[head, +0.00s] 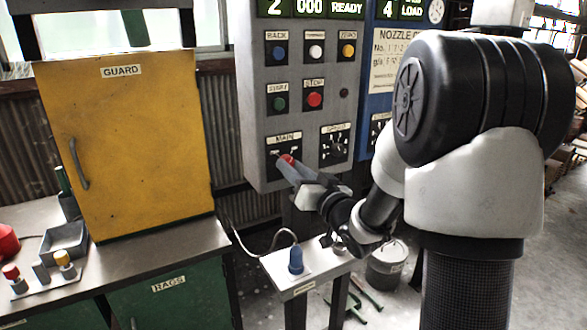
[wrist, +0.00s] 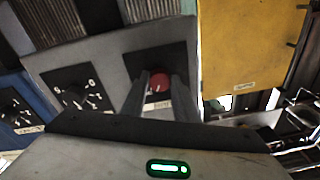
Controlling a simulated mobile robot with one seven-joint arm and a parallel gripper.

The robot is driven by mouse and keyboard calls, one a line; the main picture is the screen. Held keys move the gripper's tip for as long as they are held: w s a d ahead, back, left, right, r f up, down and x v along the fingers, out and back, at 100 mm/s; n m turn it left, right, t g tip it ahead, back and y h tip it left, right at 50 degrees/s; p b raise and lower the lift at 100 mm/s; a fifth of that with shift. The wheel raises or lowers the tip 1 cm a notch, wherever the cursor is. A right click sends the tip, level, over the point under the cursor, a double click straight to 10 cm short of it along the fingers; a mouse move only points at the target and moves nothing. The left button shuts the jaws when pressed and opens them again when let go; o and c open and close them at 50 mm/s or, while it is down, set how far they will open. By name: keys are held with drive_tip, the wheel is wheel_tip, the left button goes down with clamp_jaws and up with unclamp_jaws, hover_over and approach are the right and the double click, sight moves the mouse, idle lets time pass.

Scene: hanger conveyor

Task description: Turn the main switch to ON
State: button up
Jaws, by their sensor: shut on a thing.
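The main switch is a red knob (head: 288,158) on a black plate labelled MAIN, low on the left of the grey control panel (head: 256,120). My gripper (head: 285,168) reaches it from the lower right, with its fingers shut on the knob. In the wrist view the red knob (wrist: 160,82) sits between the two grey fingertips, in front of its black plate. The fingers hide part of the plate and its markings. I cannot tell which position the knob points to.
A SPEED dial (head: 334,145) is just right of the main switch. START (head: 280,103) and STOP (head: 314,99) buttons are above. A yellow GUARD door (head: 125,140) stands left.

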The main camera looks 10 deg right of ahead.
drive_tip(key=shift+a+m, duration=0.1)
drive_tip(key=shift+m, duration=1.3)
drive_tip(key=shift+f+m, duration=0.1)
drive_tip(key=shift+m, duration=0.2)
drive_tip(key=o, duration=1.1)
drive_tip(key=shift+c, duration=0.2)
